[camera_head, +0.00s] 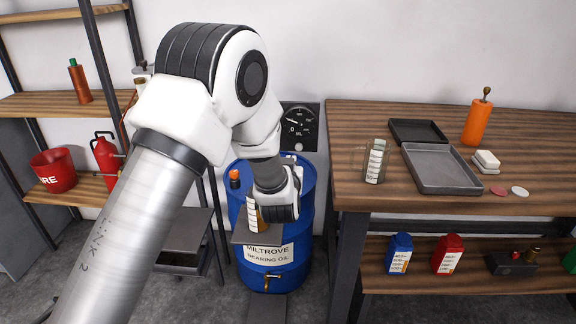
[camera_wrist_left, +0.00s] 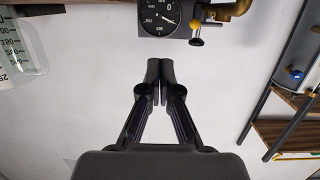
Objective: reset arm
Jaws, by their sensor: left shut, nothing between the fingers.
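My left arm comes in from the left in the head view and crosses in front of the blue oil drum (camera_head: 309,215). Its wrist is over the drum's front, and the fingers are hidden there behind my own arm. In the left wrist view my left gripper (camera_wrist_left: 160,70) is shut and empty, with pale wall behind it. A round dial gauge (camera_wrist_left: 164,17) shows just beyond the fingertips. My right gripper is in neither view.
A measuring jug (camera_head: 375,161) and a grey tray (camera_head: 440,168) stand on the wooden bench (camera_head: 350,117). An orange bottle (camera_head: 477,122) stands behind. A red fire bucket (camera_head: 54,170) and a red extinguisher (camera_head: 106,156) are on the left shelf.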

